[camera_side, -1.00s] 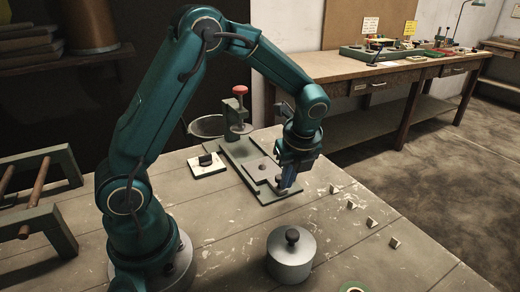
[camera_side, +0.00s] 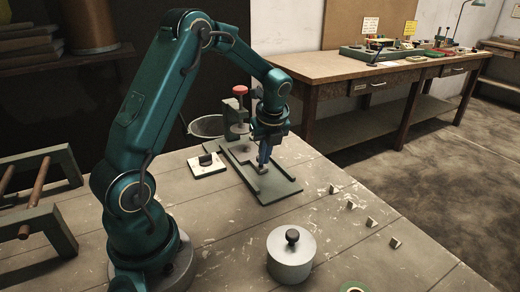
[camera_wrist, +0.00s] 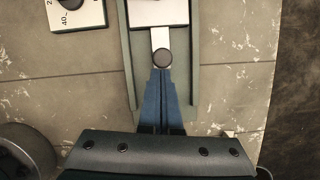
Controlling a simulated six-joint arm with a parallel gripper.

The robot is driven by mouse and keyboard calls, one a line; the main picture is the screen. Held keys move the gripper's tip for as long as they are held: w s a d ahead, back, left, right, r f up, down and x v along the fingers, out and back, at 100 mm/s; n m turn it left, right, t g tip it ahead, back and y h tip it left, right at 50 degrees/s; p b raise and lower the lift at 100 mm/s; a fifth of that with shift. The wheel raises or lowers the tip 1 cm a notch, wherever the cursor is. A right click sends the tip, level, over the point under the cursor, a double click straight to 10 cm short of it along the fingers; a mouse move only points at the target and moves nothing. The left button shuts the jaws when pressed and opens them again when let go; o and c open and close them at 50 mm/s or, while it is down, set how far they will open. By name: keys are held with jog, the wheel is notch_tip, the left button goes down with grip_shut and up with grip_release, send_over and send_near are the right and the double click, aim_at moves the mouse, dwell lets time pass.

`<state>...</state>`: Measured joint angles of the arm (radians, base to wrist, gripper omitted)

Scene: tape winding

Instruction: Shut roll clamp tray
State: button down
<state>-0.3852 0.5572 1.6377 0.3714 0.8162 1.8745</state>
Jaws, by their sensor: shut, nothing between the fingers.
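The roll clamp has a grey-green base (camera_side: 283,190) with raised side rails and an upright holding a red-topped screw (camera_side: 240,90). Its sliding tray shows in the wrist view as a pale plate (camera_wrist: 158,12) between the rails, with a narrow tab ending in a dark round knob (camera_wrist: 162,57). The tray plate is mostly under the clamp end, hidden by the upright and my arm in the side view. My gripper (camera_side: 264,160) is shut and empty, pointing down at the knob. In the wrist view its fingertips (camera_wrist: 162,73) are right at the knob's near side, seemingly touching it.
A white dial plate (camera_side: 207,165) lies left of the base. A lidded metal pot (camera_side: 291,255) stands in front, and several small blocks (camera_side: 349,205) lie to the right. A wooden rack (camera_side: 35,205) stands at far left. The table between base and pot is clear.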

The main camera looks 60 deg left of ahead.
aim_at(256, 162)
jog(key=shift+a, duration=1.75)
